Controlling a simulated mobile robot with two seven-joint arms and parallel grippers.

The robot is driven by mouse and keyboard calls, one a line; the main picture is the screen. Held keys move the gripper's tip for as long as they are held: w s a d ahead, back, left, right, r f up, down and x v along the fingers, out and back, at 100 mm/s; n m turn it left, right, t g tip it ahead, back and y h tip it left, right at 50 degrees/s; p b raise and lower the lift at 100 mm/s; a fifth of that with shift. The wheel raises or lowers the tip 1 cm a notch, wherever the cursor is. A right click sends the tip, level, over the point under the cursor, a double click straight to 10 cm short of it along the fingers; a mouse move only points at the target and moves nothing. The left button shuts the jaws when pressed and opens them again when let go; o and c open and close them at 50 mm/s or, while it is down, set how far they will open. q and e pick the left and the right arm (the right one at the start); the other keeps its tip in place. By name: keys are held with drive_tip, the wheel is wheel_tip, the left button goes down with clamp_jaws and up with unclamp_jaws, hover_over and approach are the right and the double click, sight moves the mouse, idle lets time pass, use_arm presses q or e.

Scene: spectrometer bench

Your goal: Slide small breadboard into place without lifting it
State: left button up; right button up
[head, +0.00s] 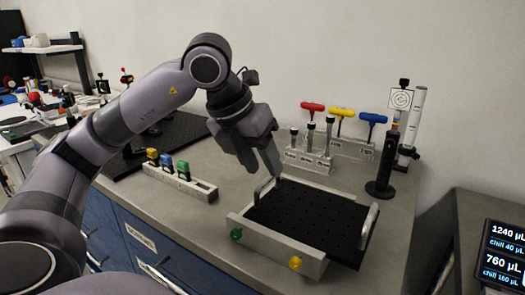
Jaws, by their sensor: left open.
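The small breadboard (305,217) is a black perforated plate with a pale handle on its left side and another on its right (369,226). It lies on the bench behind a light grey bar (275,249) that carries a green knob and a yellow knob. My left gripper (265,172) points down at the breadboard's back left corner, close to the left handle (266,188). Its jaws are open; whether a finger touches the handle cannot be told. My right gripper is not in view.
A rack with green, blue and yellow pieces (180,181) stands left of the breadboard. Behind it are a tool holder (310,160) and red, yellow and blue T-handled keys (342,113). A black post (382,175) stands at the back right. A screen (503,252) is at far right.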

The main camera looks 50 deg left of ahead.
sight(269, 177)
use_arm(q)
drive_tip(key=shift+x, duration=2.45)
clamp_jaws()
drive_tip(key=shift+r, duration=0.15)
drive_tip(key=shift+a, duration=0.2)
